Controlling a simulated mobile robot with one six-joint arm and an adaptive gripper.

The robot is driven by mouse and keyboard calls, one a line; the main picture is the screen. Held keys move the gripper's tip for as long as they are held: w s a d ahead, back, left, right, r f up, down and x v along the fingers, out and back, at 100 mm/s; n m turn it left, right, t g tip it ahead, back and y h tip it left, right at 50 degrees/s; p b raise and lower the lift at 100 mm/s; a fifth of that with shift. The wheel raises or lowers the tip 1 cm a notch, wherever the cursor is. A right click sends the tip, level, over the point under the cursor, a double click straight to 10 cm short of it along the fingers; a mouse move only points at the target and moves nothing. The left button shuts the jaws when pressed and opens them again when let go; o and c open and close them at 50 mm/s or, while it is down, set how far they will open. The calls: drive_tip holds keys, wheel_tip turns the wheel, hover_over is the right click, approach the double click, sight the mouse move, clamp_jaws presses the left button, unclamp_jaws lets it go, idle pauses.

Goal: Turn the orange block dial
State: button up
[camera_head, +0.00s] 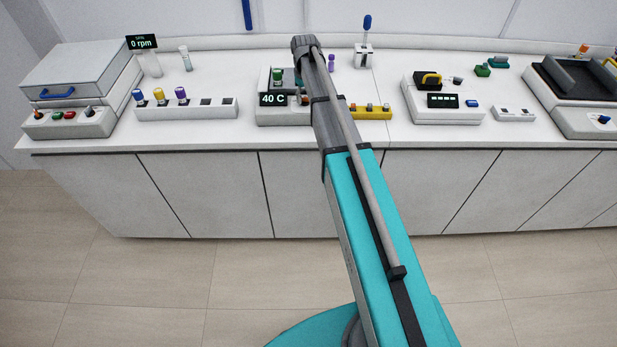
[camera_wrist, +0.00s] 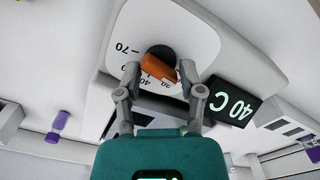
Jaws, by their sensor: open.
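The orange block dial (camera_wrist: 157,68) sits on a black round hub on the white face of a heating unit, with scale numbers such as 70 printed around it. My gripper (camera_wrist: 159,71) is open in the wrist view, with one finger on each side of the dial. Whether either finger touches it I cannot tell. The unit's display (camera_wrist: 229,107) reads 40 C, and it also shows in the head view (camera_head: 272,99). In the head view my arm hides much of the unit and gripper.
A rack (camera_head: 205,110) with several capped vials stands left of the unit. A yellow rack (camera_head: 371,112) is close on its right. Further right is a device with a yellow handle (camera_head: 430,79). A centrifuge-like box (camera_head: 80,72) stands far left.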

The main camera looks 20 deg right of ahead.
drive_tip(key=m, duration=0.3)
wheel_tip(320, 180, up, 14)
drive_tip(key=p, duration=1.4)
drive_tip(key=s+a+f+b, duration=0.3)
drive_tip(key=s+f+b, duration=0.7)
drive_tip(key=s, duration=0.4)
drive_tip(key=s+a+f+b, duration=0.4)
drive_tip(key=s+f+b, duration=0.7)
drive_tip(key=s, duration=0.4)
drive_tip(key=shift+m, duration=0.4)
drive_tip(key=o, duration=0.4)
drive_tip(key=shift+w+r, duration=0.1)
drive_tip(key=shift+w, duration=0.1)
drive_tip(key=shift+o, duration=0.6)
drive_tip(key=shift+w+r+p, duration=0.25)
drive_tip(key=shift+p, duration=0.1)
wheel_tip(320, 180, up, 20)
drive_tip(key=m+p, duration=0.8)
drive_tip(key=p, duration=1.2)
hover_over(305, 98)
drive_tip(key=shift+w, duration=0.2)
